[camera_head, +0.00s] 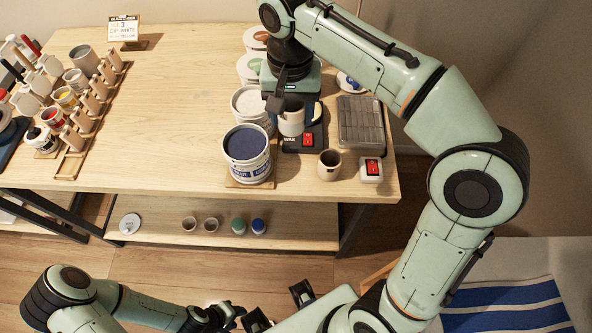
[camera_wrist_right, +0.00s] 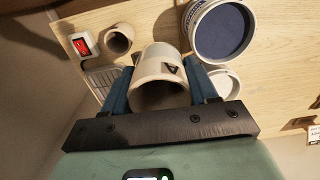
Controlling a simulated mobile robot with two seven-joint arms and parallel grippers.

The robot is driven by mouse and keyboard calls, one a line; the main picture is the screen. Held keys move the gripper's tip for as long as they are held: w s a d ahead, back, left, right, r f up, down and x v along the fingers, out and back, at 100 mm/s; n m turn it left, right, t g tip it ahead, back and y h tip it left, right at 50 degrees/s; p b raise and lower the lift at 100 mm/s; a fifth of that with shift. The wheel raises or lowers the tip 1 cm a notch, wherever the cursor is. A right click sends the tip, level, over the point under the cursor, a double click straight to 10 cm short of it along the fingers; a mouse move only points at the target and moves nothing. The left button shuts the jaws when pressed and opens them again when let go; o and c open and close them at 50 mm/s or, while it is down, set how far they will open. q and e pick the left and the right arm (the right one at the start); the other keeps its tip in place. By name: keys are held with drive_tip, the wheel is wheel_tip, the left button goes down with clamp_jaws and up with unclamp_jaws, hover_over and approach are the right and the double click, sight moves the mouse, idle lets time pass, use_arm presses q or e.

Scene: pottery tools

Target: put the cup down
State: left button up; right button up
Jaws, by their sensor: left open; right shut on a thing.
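A pale cup (camera_head: 291,124) is held in my right gripper (camera_head: 290,104) near the right part of the wooden table. In the head view it appears in front of the black wax unit (camera_head: 290,143); I cannot tell its exact height. In the right wrist view the cup (camera_wrist_right: 160,92) sits between the two blue fingers (camera_wrist_right: 160,84), its open rim facing the camera. My left gripper (camera_head: 277,308) is open and empty, low in the picture in front of the table.
A bucket of dark blue glaze (camera_head: 247,158) and a white bucket (camera_head: 250,104) stand left of the cup. A small brown cup (camera_head: 329,165), a red switch box (camera_head: 370,170) and a grey tray (camera_head: 361,122) are to its right. The wooden table's middle (camera_head: 170,115) is clear.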

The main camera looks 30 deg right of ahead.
use_arm(q)
drive_tip(key=shift+s+f+b, duration=0.3)
drive_tip(key=shift+f+b, duration=0.3)
drive_tip(key=shift+f, duration=0.1)
drive_tip(key=shift+s+f+b, duration=0.3)
drive_tip(key=shift+f+b, duration=0.25)
drive_tip(key=shift+f, duration=0.2)
drive_tip(key=shift+s+f+b, duration=0.3)
drive_tip(key=shift+f+b, duration=0.3)
drive_tip(key=shift+f, duration=0.1)
use_arm(e)
drive_tip(key=shift+f, duration=9.25)
drive_tip(key=shift+f, duration=0.1)
drive_tip(key=shift+f, duration=0.15)
drive_tip(key=o, duration=0.8)
use_arm(q)
drive_tip(key=shift+f, duration=0.1)
